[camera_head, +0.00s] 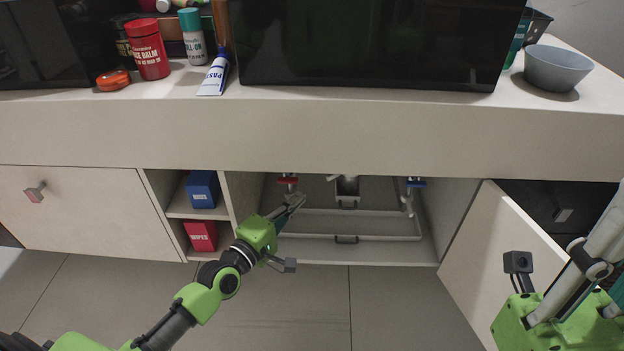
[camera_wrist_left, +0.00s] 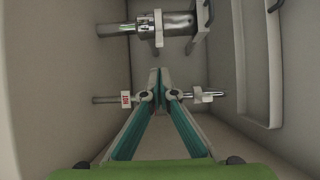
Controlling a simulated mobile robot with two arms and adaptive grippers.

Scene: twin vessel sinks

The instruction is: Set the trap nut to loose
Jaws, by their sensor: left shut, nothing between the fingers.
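The trap's chrome pipe with its pale collar (camera_wrist_left: 158,28), which I take for the trap nut, shows at the top of the left wrist view. In the head view the drain pipe (camera_head: 345,180) hangs under the counter in the open cabinet, and the nut is too small to make out. My left gripper (camera_head: 296,198) reaches into the cabinet, left of the pipe. In the wrist view its teal fingers (camera_wrist_left: 158,76) are shut and empty, apart from the collar. They partly cover the valve with the HOT tag (camera_wrist_left: 125,99). My right gripper (camera_head: 598,262) is cut off at the right edge.
A red-handled valve (camera_head: 288,180) and a blue-handled valve (camera_head: 415,183) flank the trap. An open door (camera_head: 500,250) stands at the right. Shelves with a blue box (camera_head: 202,190) and red wipes (camera_head: 201,236) are left.

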